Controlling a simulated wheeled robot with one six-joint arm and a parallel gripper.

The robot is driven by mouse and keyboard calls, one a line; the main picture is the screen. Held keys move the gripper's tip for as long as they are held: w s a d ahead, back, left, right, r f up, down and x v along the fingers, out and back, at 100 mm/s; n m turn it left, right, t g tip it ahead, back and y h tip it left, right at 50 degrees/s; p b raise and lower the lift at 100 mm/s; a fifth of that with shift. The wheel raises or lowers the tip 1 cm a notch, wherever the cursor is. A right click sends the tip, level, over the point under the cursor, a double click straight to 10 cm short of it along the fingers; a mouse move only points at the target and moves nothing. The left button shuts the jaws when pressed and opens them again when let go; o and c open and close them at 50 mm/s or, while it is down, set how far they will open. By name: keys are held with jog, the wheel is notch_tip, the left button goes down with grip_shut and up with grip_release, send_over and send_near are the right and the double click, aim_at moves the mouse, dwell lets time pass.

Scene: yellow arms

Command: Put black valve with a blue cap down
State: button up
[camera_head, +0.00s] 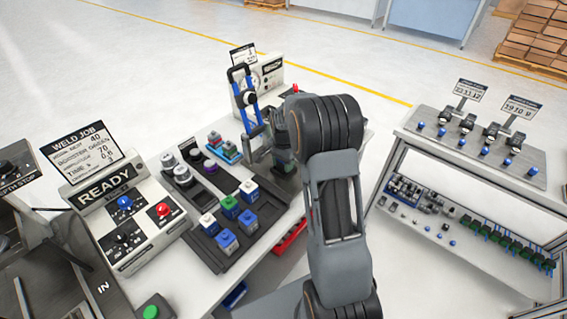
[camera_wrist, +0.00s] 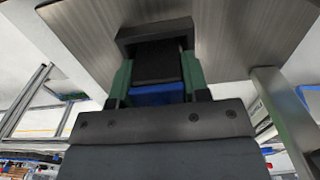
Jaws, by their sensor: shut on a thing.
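In the wrist view my gripper (camera_wrist: 156,78) has its green fingers closed on both sides of the black valve (camera_wrist: 157,66). The valve's blue cap (camera_wrist: 158,94) shows between the fingers, near the palm. A brushed metal surface (camera_wrist: 235,40) lies right beyond the valve; I cannot tell whether they touch. In the head view my gripper (camera_head: 284,152) is over the far right part of the white workbench (camera_head: 175,275), largely behind my arm. The held valve cannot be made out there.
A blue-handled toggle clamp (camera_head: 247,98) stands left of my gripper. A black tray (camera_head: 225,212) with several coloured-top blocks lies nearer. A READY control box (camera_head: 120,215) is at left. A grey-topped table (camera_head: 480,150) with several blue-knobbed parts stands at right.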

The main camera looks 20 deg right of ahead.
jog(key=shift+s+f, duration=0.25)
jog(key=shift+f, duration=0.35)
jog(key=o, duration=0.9)
jog(key=shift+f+b, duration=0.15)
jog(key=shift+b, duration=0.15)
jog(key=shift+o, duration=0.2)
jog(key=r, duration=1.2)
jog(key=shift+w+p, duration=0.25)
jog(key=shift+p, duration=0.05)
jog(key=shift+r, duration=0.75)
jog(key=s+a+n+t, duration=0.1)
jog(key=s+a+n, duration=0.2)
jog(key=s, duration=0.4)
jog(key=s+a+r+n+t, duration=0.1)
jog(key=s+a+n, duration=0.3)
jog(key=s, duration=0.3)
jog(key=s+a+r+n+t, duration=0.1)
jog(key=s+a+n+t, duration=0.1)
jog(key=s+n, duration=0.4)
jog(key=shift+s+a+r, duration=0.15)
jog(key=shift+s+a, duration=0.7)
jog(key=shift+s, duration=0.15)
